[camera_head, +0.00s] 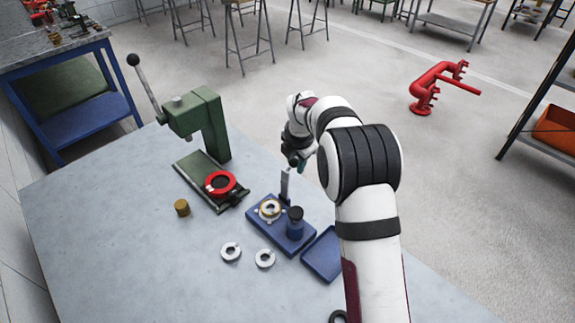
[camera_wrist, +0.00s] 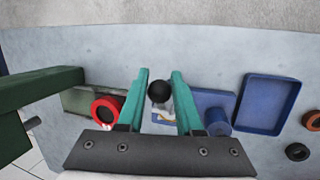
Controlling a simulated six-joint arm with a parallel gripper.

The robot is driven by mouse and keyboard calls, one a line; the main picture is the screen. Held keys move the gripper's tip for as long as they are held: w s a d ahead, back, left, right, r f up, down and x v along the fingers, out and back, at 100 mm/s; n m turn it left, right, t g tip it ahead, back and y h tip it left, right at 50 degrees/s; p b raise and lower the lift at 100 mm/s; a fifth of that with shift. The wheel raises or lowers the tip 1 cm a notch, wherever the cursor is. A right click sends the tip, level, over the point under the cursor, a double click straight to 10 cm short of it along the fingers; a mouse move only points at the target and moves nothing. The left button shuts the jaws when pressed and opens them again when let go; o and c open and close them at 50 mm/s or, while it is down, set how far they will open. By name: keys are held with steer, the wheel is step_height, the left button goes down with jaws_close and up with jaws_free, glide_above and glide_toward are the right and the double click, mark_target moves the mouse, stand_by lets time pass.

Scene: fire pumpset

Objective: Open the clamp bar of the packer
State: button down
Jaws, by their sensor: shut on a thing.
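The packer is a blue base (camera_head: 268,238) on the table, with a brass and white ring (camera_head: 270,209) and a dark-topped blue cylinder (camera_head: 295,226) on it. Its clamp bar (camera_head: 285,184) is a grey flat bar standing roughly upright at the far end of the base. My gripper (camera_head: 293,162) is at the bar's upper end, partly hidden by my arm. In the wrist view, the teal fingers are shut on the black ball knob (camera_wrist: 160,91) of the bar. The blue base shows below and right of the knob, partly hidden by the fingers.
A green press (camera_head: 203,125) with a ball-ended lever and a red ring (camera_head: 220,183) stands left of the packer. A brass cylinder (camera_head: 182,208), two grey rings (camera_head: 231,253) and a blue tray (camera_head: 323,254) lie nearby. The table's front left is clear.

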steer(key=w+d+f+g+y, duration=0.1)
steer(key=f, duration=0.1)
steer(key=w+d+f+g+y, duration=0.1)
steer(key=w+d+g+y, duration=0.1)
steer(key=shift+w+d+f+m, duration=0.1)
steer(key=shift+f+m, duration=0.2)
steer(key=shift+f, duration=0.1)
stand_by(0.5)
steer(key=c, duration=0.6)
jaws_free()
steer(key=shift+r, duration=0.15)
